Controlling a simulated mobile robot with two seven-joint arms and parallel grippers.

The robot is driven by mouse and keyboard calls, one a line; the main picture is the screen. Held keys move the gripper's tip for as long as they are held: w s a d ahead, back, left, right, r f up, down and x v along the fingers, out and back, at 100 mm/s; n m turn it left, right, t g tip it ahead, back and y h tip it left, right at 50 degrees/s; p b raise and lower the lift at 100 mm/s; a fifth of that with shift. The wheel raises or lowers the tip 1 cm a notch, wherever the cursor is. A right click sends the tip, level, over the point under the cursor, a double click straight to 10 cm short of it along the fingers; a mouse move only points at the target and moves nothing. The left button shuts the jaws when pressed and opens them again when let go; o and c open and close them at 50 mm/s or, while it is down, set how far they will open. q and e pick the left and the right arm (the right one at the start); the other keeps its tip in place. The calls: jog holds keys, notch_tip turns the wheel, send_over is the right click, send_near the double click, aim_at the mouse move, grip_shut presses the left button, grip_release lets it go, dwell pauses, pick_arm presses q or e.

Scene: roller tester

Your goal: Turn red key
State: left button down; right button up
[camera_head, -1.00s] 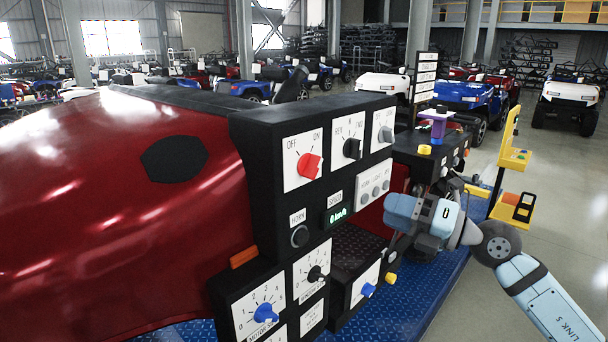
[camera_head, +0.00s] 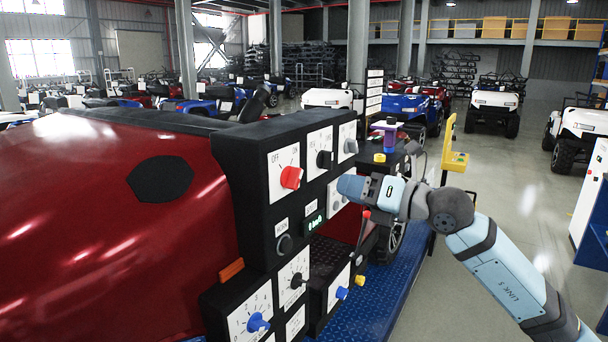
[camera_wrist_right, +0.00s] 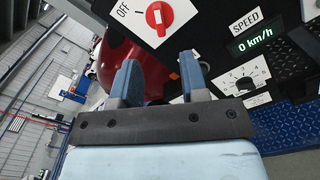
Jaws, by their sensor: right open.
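The red key (camera_head: 291,178) is a red rotary knob on a white OFF/ON plate at the upper left of the black control panel (camera_head: 250,215). In the right wrist view the red key (camera_wrist_right: 158,17) is above the fingertips, with a gap between. My right gripper (camera_wrist_right: 159,72) is open, with two blue-grey fingers apart and nothing between them. In the head view my right gripper (camera_head: 350,187) is in front of the panel, right of the red key. My left gripper is not in view.
A black REV/FWD knob (camera_head: 324,159) and a grey knob (camera_head: 350,146) lie right of the red key. A speed display (camera_head: 314,222) reads 0 km/h. Blue knobs (camera_head: 257,322) sit lower. A red vehicle body (camera_head: 100,220) fills the left. Open floor (camera_head: 520,220) lies right.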

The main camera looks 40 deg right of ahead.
aim_at(300, 177)
jog(key=p+x, duration=0.3)
jog(key=x, duration=0.6)
jog(key=shift+w+a+r, duration=0.1)
jog(key=shift+w+a, duration=0.05)
jog(key=shift+w, duration=0.05)
jog(key=shift+w+a, duration=0.25)
jog(key=shift+w, duration=0.2)
